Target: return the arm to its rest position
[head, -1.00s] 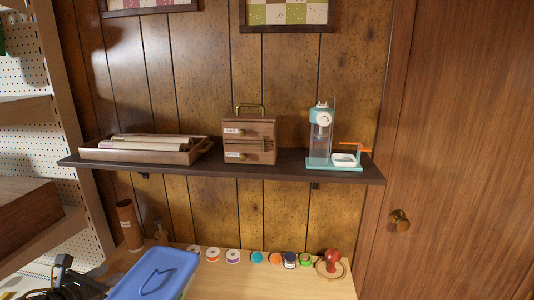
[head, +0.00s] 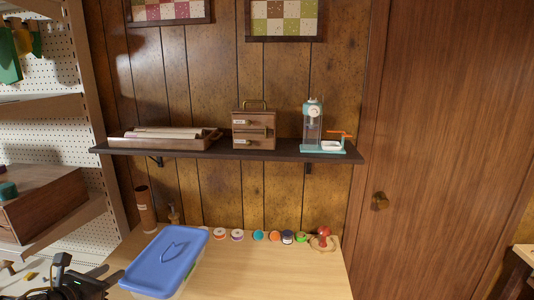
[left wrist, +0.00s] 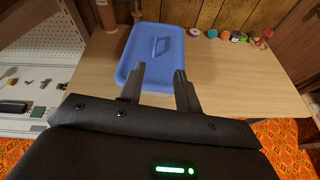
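My left gripper (head: 62,276) is at the lower left of the head view, beside the left end of the wooden table (head: 235,283). In the left wrist view its two fingers (left wrist: 158,85) stand apart with nothing between them. They point toward a blue-lidded bin (left wrist: 153,50) on the table, and seem short of it. The same bin (head: 166,262) is right of the gripper in the head view. My right gripper is in neither view.
A dark wall shelf (head: 285,151) holds a tray of rolls (head: 165,141), a small drawer box (head: 253,130) and a teal dispenser (head: 313,125). Several spools (head: 258,235) and a red-knobbed item (head: 323,238) line the table's back. Pegboard shelving (head: 50,125) stands left, a door (head: 450,140) right.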

